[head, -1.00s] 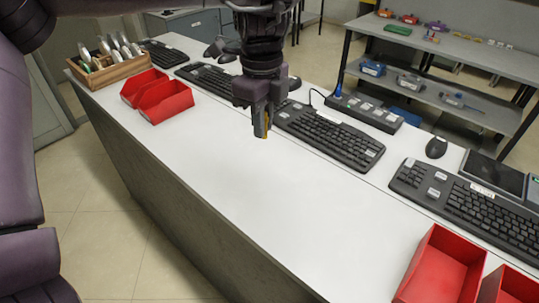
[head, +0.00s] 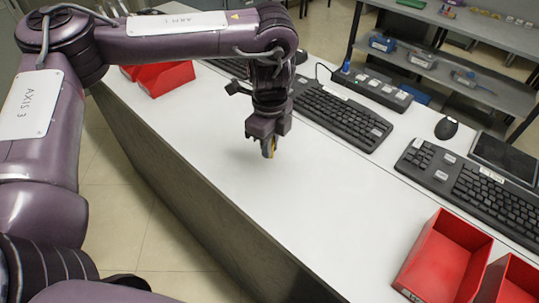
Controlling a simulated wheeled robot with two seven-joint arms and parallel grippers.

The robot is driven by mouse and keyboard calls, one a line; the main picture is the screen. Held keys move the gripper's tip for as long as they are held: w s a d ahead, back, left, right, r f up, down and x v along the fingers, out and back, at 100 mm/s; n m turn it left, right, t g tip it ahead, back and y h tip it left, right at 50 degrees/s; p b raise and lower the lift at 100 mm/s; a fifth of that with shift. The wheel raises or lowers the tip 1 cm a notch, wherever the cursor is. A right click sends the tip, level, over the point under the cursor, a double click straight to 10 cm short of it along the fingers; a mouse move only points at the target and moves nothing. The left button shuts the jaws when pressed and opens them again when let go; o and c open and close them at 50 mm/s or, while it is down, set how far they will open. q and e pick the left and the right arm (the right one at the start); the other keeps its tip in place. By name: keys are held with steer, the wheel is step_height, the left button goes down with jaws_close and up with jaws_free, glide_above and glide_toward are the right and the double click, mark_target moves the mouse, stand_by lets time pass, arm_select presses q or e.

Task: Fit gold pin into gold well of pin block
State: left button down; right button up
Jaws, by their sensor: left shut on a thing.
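My left gripper (head: 267,141) hangs fingers-down over the white bench (head: 230,158), in the middle of the head view. I cannot tell how far the pin is above the bench top. I cannot make out the pin block or its gold well in this view. My right gripper is not in view.
Black keyboards (head: 341,116) (head: 462,184) line the bench's far side, with a mouse (head: 446,128) and a power strip (head: 371,88). Red bins stand at the left (head: 166,78) and the lower right (head: 443,262). The bench's middle is clear. A grey shelf (head: 450,70) stands beyond.

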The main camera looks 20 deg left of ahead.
arm_select(q)
step_height(320, 180, down, 3)
steer(key=shift+s+r, duration=0.1)
steer(key=shift+f, duration=0.55)
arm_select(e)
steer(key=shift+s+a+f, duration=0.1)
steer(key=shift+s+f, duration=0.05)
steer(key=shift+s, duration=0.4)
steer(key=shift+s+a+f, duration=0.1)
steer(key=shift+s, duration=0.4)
arm_select(q)
steer(key=c, duration=1.8)
jaws_free()
steer(key=shift+f, duration=0.1)
steer(key=shift+c, duration=0.2)
steer(key=o, duration=0.5)
steer(key=shift+c, duration=0.2)
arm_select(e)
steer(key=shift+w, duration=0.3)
